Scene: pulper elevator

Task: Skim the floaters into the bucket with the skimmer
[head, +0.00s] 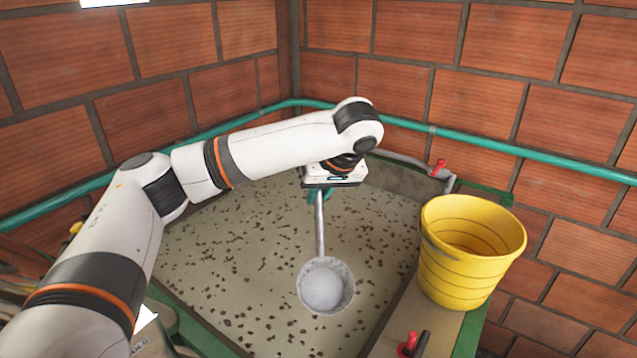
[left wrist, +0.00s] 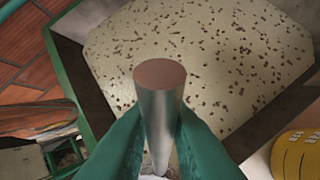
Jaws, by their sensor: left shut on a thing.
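My left gripper (head: 320,194) is shut on the handle of the skimmer (head: 326,286), a grey round pan on a thin metal rod. In the left wrist view the green fingers (left wrist: 158,145) close on both sides of the metal handle (left wrist: 160,90). The pan hangs over the tank, nearer the viewer than the gripper; its height above the water is hard to tell. Dark floaters (head: 245,262) are scattered over the murky water in the tank (head: 391,205). The yellow bucket (head: 462,292) stands right of the tank, and its visible inside looks empty. My right gripper does not show.
A teal pipe (head: 480,146) runs along the brick walls behind the tank. A red-handled valve (head: 437,168) sits at the back right corner. Another red handle (head: 409,343) and a dark one stand on the ledge in front of the bucket.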

